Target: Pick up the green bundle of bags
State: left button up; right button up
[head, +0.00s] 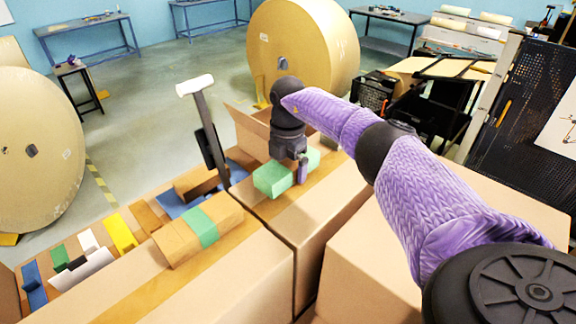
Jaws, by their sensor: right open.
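A green bundle of bags (272,179) lies on top of a closed cardboard box (325,200) in the middle of the head view. My right gripper (301,172) comes down over the bundle from above, its arm reaching in from the right. One finger shows in front of the bundle's near side, and the gripper body covers its middle. The other finger is hidden, so I cannot tell whether the bundle is between both fingers. The gripper is open. My left gripper is not in view.
A brown bundle with a green band (203,226) lies on the nearer box to the left. A tall black post with a pale top (196,86) stands beside the boxes. A raised box flap (247,132) is behind the bundle. Large kraft rolls (300,50) stand on the floor.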

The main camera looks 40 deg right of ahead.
jog(key=c, duration=1.1)
